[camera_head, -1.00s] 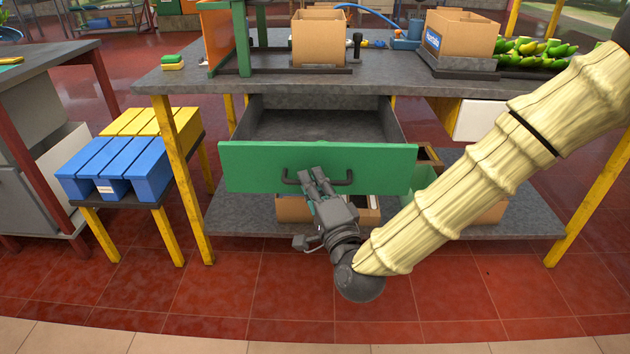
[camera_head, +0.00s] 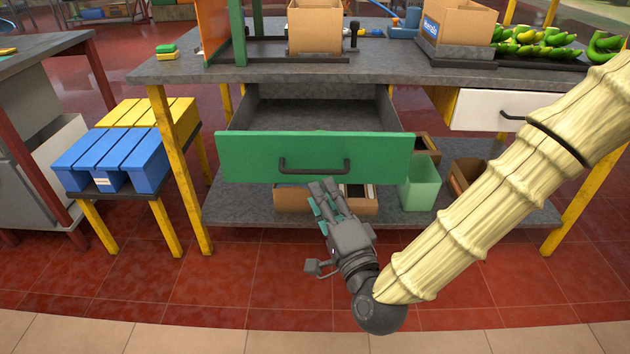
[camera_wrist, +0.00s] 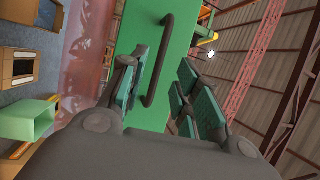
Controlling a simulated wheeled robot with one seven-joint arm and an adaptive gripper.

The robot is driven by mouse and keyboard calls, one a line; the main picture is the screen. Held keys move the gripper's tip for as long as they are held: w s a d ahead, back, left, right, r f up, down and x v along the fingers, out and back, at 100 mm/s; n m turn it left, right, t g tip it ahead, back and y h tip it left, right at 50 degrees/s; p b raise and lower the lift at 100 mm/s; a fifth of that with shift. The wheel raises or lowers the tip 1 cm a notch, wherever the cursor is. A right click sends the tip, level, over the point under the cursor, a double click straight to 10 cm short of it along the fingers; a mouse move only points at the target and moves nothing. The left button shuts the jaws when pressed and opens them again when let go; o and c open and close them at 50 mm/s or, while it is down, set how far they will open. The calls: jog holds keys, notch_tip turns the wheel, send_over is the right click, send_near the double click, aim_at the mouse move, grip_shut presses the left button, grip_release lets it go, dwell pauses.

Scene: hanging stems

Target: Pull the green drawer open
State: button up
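The green drawer (camera_head: 240,158) is under the grey workbench and stands well out, with its empty grey inside (camera_head: 315,115) showing. Its dark bar handle (camera_head: 314,166) is on the front and also shows in the wrist view (camera_wrist: 158,60). My gripper (camera_head: 322,186) is just in front of and below the handle in the head view, apart from it. In the wrist view my gripper's fingers (camera_wrist: 160,92) are spread and hold nothing. The handle shows beyond them, in the gap.
A white drawer (camera_head: 490,110) is shut at the right. Cardboard boxes and a light green bin (camera_head: 420,185) stand on the lower shelf (camera_head: 240,208). A small table with blue boxes (camera_head: 110,160) is at the left. The red floor (camera_head: 230,275) in front is clear.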

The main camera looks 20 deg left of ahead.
jog(key=shift+v, duration=2.25)
jog(key=s+d+f+n+g+h, duration=0.15)
jog(key=d+f, duration=0.25)
jog(key=f, duration=0.5)
jog(key=s+d+f+n+g+h, duration=0.1)
jog(key=d+f+n+g+h, duration=0.2)
jog(key=f, duration=0.7)
jog(key=s+d+f+g+h, duration=0.1)
jog(key=d+f+g+h, duration=0.1)
jog(key=d+f, duration=0.5)
jog(key=s+d+f+n+g+h, duration=0.4)
jog(key=s+d+f+g+h, duration=0.35)
jog(key=s+d+f, duration=1.1)
jog(key=d+r+g+p, duration=0.1)
jog(key=d+r+p, duration=0.2)
jog(key=r+p, duration=2.4)
jog(key=shift+w+y+p, duration=0.15)
jog(key=shift+y+p, duration=0.25)
jog(key=shift+p, duration=0.25)
